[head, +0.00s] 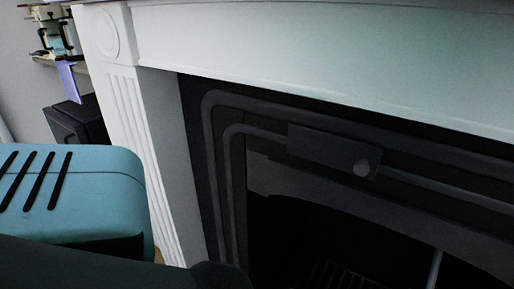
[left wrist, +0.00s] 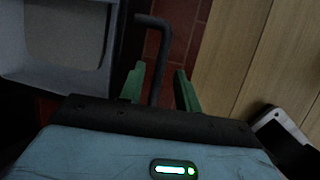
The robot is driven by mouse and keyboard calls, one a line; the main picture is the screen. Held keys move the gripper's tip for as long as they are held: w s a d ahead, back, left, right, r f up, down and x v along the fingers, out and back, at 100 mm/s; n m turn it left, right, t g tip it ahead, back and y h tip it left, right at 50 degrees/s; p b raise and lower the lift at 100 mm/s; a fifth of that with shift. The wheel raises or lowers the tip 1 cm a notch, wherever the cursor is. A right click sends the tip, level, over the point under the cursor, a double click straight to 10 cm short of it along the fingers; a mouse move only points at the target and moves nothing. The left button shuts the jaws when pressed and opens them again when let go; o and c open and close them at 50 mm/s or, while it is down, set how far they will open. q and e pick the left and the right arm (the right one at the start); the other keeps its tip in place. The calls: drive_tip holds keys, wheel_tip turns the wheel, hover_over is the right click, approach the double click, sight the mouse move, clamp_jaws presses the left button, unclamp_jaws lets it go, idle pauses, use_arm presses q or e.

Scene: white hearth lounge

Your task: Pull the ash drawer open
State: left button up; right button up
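In the left wrist view my left gripper (left wrist: 160,70) has two green fingers, apart. A dark bent bar (left wrist: 164,45) runs down between them, with a gap on both sides. The bar's top end bends left toward a dark edge beside a grey panel with a recess (left wrist: 65,30). I cannot tell for sure whether the bar is the ash drawer's handle. In the head view the dark fireplace insert (head: 330,190) shows, but no ash drawer can be made out. Neither gripper's fingers show in the head view.
Red tiles (left wrist: 178,25) and a wooden floor (left wrist: 245,60) lie below the left gripper. A dark box (head: 75,122) stands at far left.

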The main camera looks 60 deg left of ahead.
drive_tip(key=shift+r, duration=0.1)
